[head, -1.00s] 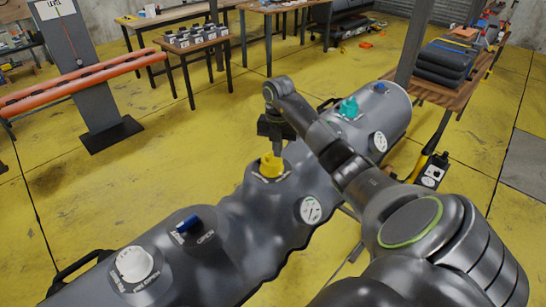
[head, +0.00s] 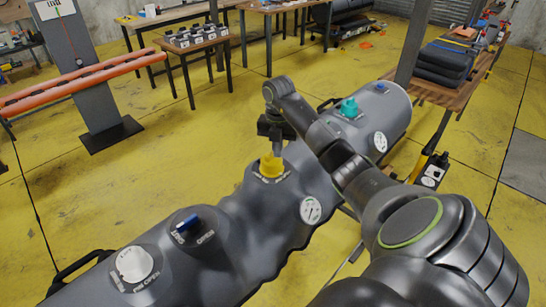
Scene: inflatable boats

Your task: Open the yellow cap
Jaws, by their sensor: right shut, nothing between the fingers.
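The yellow cap (head: 271,167) sits on a raised boss of the grey inflatable tube (head: 235,215), with small lettering around its base. My right gripper (head: 272,149) points down from above, its fingertips at the top of the cap. The fingers are small here and partly merge with the cap; they are shut with nothing held between them. I cannot tell whether they touch the cap. My left gripper is not in view.
The same tube carries a white knob (head: 134,264), a blue lever (head: 187,222), a teal cap (head: 349,107) and round gauges (head: 310,210). An orange tube rack (head: 90,82) stands left. Tables (head: 195,42) stand behind. Yellow floor (head: 180,135) is open left of the tube.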

